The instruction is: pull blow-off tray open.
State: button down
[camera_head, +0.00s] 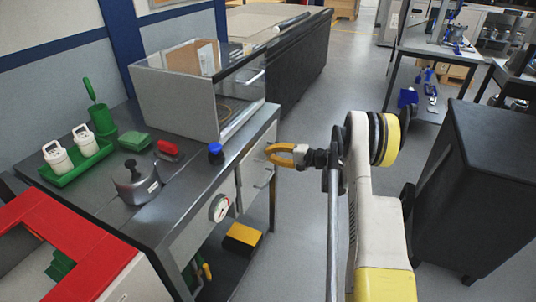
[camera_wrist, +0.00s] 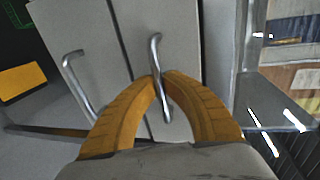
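A workbench front in the head view carries a light grey upper front (camera_head: 254,156) and a lower front with a bar handle (camera_head: 265,179). My gripper (camera_head: 269,152) reaches the upper front from the right. In the wrist view its two yellow fingers (camera_wrist: 162,77) converge around the middle of a metal bar handle (camera_wrist: 155,52), with a tip close on each side. The handle stands on a pale panel (camera_wrist: 180,50). The lower handle (camera_wrist: 78,85) is to the left, untouched. The fingers hide the upper handle in the head view. I cannot tell whether the panel stands out from the bench.
A yellow box (camera_head: 242,237) lies below. A dark cabinet (camera_head: 480,185) stands right; floor between is clear.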

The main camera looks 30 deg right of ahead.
jog(key=f+v, duration=0.2)
jog(key=v, duration=0.8)
jog(key=f+v, duration=0.2)
jog(key=v, duration=0.8)
jog(key=shift+s+d, duration=0.4)
jog(key=shift+s, duration=0.1)
jog(key=c, duration=2)
grip_release()
jog(key=shift+s+f, duration=0.1)
jog(key=shift+s, duration=0.05)
jog(key=shift+c, duration=0.2)
jog(key=o, duration=0.5)
jog(key=shift+o, duration=0.2)
jog(key=v, duration=1.2)
jog(key=shift+f, duration=0.1)
